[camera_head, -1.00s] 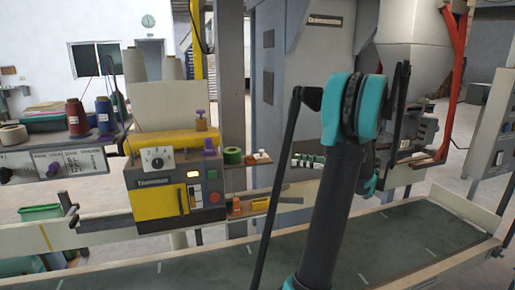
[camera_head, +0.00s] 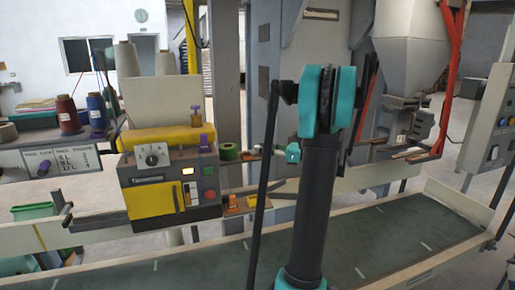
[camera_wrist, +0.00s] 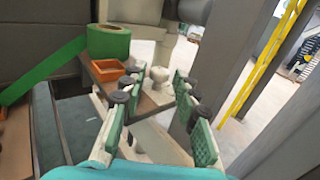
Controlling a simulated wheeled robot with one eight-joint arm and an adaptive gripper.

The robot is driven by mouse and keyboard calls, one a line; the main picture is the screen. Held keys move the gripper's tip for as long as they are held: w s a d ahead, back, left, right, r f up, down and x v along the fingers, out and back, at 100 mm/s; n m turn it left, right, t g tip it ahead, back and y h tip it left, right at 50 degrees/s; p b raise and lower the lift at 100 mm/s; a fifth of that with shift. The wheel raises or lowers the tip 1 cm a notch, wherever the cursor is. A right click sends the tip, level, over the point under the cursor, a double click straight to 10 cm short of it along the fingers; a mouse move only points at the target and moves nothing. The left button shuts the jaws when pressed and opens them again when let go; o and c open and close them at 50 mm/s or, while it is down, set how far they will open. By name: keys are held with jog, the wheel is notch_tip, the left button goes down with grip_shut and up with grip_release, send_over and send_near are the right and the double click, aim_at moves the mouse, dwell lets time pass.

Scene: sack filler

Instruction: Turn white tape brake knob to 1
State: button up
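A small white knob-like piece (camera_wrist: 160,74) stands on a brown shelf beside the green tape roll (camera_wrist: 108,41) in the wrist view. I cannot read any marks or setting on it. My gripper (camera_wrist: 157,108) is open and empty, its green-padded fingers apart, with the white piece beyond and between them, not touched. In the head view the green tape roll (camera_head: 229,152) sits right of the yellow and grey machine head (camera_head: 170,185). A teal part of my arm end shows near the shelf.
An orange open box (camera_wrist: 108,70) stands on the shelf near the tape roll. A grey post (camera_wrist: 215,60) rises close on the right in the wrist view. The conveyor belt (camera_head: 390,245) runs below, empty. A purple knob (camera_head: 206,140) tops the machine.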

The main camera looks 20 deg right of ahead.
jog(key=shift+x, duration=1.45)
grip_shut()
jog(key=shift+m+t+h, duration=0.4)
jog(key=shift+t, duration=0.1)
jog(key=m+t+h, duration=0.2)
jog(key=h, duration=0.1)
jog(key=m+t+h, duration=0.2)
jog(key=m+h, duration=0.1)
jog(key=shift+s+a+h, duration=0.1)
jog(key=shift+a+h, duration=0.1)
jog(key=shift+h, duration=0.2)
jog(key=shift+d+m+t+h, duration=0.1)
jog(key=shift+m+t+h, duration=0.25)
jog(key=shift+m+h, duration=1.1)
jog(key=shift+m+t+h, duration=0.35)
jog(key=shift+m+h, duration=0.5)
jog(key=shift+h, duration=1.1)
